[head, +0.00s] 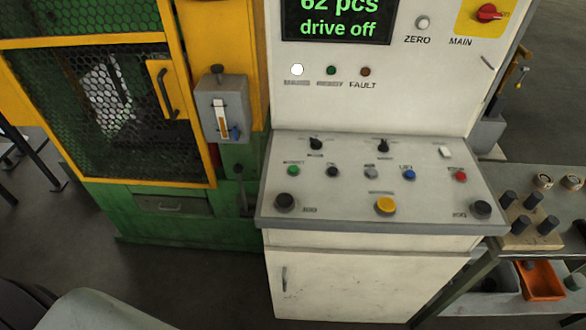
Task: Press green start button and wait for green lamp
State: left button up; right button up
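The green button (293,170) sits at the left of the upper button row on the sloped console (335,205). Nothing covers it. On the upright panel above, the small green lamp (331,70) looks dark. A white lamp (297,69) to its left is bright, and the reddish-brown FAULT lamp (365,71) to its right looks dark. The display (337,20) reads "62 pcs" and "drive off". Neither of my grippers is in view.
The console also carries black knobs, a blue button (409,174), a red button (461,175) and a large yellow button (385,205). A yellow-framed mesh guard (205,95) stands left. A bench with an orange bin (541,281) stands right.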

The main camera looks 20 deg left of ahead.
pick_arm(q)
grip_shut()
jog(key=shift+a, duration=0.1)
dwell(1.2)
